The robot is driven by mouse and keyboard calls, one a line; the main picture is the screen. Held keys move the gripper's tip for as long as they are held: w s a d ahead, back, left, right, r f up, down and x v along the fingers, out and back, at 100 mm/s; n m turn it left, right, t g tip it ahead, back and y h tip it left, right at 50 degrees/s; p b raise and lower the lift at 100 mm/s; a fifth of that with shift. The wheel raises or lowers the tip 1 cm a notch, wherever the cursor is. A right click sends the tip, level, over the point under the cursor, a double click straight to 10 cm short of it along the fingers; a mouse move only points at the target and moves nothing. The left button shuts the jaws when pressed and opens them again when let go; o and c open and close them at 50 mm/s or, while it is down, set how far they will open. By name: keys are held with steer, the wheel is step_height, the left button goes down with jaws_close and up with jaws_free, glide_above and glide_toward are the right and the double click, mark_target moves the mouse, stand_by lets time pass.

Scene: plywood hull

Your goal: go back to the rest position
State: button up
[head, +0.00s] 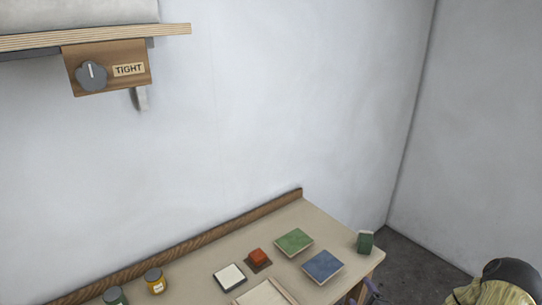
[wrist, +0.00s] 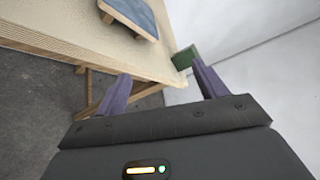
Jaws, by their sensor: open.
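My gripper (wrist: 160,72) shows in the wrist view with its two purple fingers spread apart and nothing between them. It is beside the table's edge, with floor and a table leg behind it. In the head view only a small dark purple part of it (head: 373,290) shows by the table's right end. A dark green block (head: 365,242) stands at the table's right corner.
The table (head: 200,262) holds a green tile (head: 294,242), a blue tile (head: 323,266), a red block (head: 257,256), a white tile (head: 230,276) and two jars (head: 154,281). A shelf with a dial (head: 92,76) marked TIGHT is at upper left. A rounded object (head: 500,285) is at lower right.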

steer(key=s+a+r+n+g, duration=0.6)
steer(key=s+r+n, duration=0.2)
steer(key=n, duration=0.3)
steer(key=s+a+r+n+g+h, duration=0.1)
steer(key=s+a+r+n+g, duration=0.5)
steer(key=s+r+n, duration=0.2)
step_height(320, 180, up, 2)
steer(key=n, duration=0.3)
steer(key=shift+s+g, duration=0.35)
steer(key=shift+g, duration=0.05)
steer(key=shift+c, duration=0.2)
